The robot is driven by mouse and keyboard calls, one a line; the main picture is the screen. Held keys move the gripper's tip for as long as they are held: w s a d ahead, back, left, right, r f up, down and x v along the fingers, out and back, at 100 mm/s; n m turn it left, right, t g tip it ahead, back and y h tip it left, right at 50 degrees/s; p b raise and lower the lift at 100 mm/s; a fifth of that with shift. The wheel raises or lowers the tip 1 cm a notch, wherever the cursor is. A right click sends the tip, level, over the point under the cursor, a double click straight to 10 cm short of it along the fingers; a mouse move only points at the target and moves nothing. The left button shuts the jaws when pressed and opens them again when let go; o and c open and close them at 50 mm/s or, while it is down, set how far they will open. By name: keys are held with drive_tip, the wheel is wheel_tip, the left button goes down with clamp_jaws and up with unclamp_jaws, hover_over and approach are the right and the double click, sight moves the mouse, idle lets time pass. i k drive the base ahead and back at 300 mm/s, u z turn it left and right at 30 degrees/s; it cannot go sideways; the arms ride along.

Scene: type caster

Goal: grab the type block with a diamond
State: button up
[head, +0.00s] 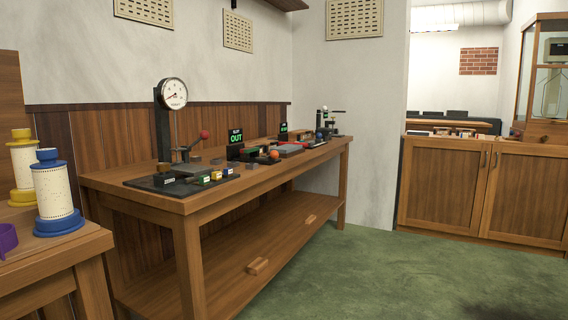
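Several small blocks in dark, yellow and green colours stand in a row along the front of the dark base plate (150,185) on the long wooden bench. One is a yellow block (216,175) and another is a green block (228,171). Their faces are too small to read, so I cannot tell which one bears a diamond. My gripper is not in this view.
A press with a round dial gauge (173,93) and a red-knobbed lever (203,135) rises behind the blocks. A black "OUT" sign (236,137) stands farther along the wooden bench (190,205). Wound spools (54,195) stand at left. The green floor (350,270) is open.

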sight(233, 163)
drive_tip(key=z, duration=0.75)
drive_tip(key=i, duration=1.65)
drive_tip(key=u, duration=1.8)
